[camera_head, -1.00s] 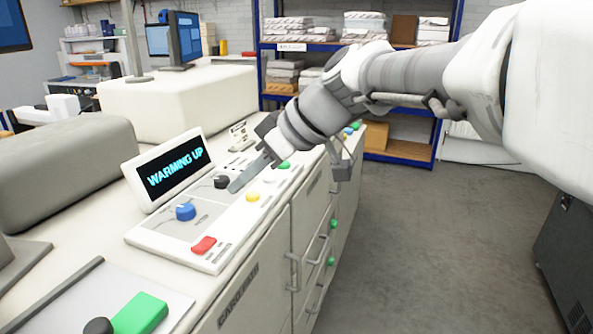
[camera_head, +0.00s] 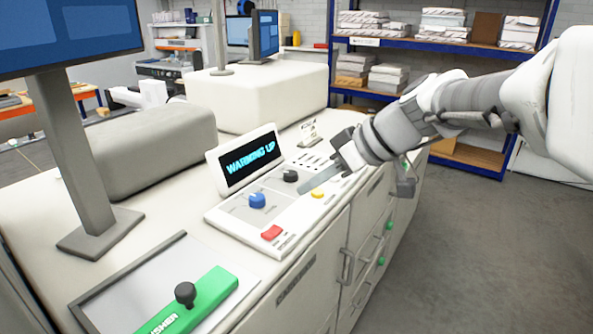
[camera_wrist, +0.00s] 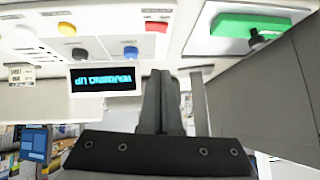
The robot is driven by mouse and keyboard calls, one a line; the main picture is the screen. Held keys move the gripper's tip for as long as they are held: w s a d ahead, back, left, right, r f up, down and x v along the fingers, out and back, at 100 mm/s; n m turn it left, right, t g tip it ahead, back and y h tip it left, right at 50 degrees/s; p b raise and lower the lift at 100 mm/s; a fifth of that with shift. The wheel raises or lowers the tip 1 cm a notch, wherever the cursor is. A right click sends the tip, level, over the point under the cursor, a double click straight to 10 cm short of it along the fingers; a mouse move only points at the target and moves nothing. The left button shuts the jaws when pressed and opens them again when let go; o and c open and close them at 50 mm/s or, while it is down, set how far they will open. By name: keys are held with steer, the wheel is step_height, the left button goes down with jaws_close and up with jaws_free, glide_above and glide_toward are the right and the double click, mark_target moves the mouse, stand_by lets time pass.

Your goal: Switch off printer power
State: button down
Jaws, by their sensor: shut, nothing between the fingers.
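The printer's control panel (camera_head: 238,222) lies on the light cabinet top. It carries a red switch (camera_head: 272,232) at its near end, a blue knob (camera_head: 257,200), a black knob (camera_head: 290,175) and a yellow button (camera_head: 317,194). A raised display (camera_head: 250,160) behind it reads "WARMING UP". My gripper (camera_head: 301,191) is shut and empty, over the panel between the black knob and the yellow button in the head view. In the upside-down wrist view, the shut fingers (camera_wrist: 161,74) point toward the panel edge, and the red switch (camera_wrist: 156,26) shows beyond them. Whether the fingers touch anything cannot be told.
A green squeegee-like tool with a black knob (camera_head: 195,298) lies on a grey plate at the near left. A monitor on a stand (camera_head: 70,150) rises behind it. A grey cover (camera_head: 140,150) lies behind the panel. The floor (camera_head: 450,260) at right is clear.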

stand_by(0.5)
glide_above(265, 231)
steer(key=d, duration=0.3)
steer(key=f, duration=0.7)
steer(key=shift+s+a+f, duration=0.1)
steer(key=shift+s+a, duration=0.1)
steer(key=shift+s, duration=0.15)
step_height(265, 231, down, 2)
steer(key=shift+s+f, duration=0.15)
steer(key=shift+f, duration=0.75)
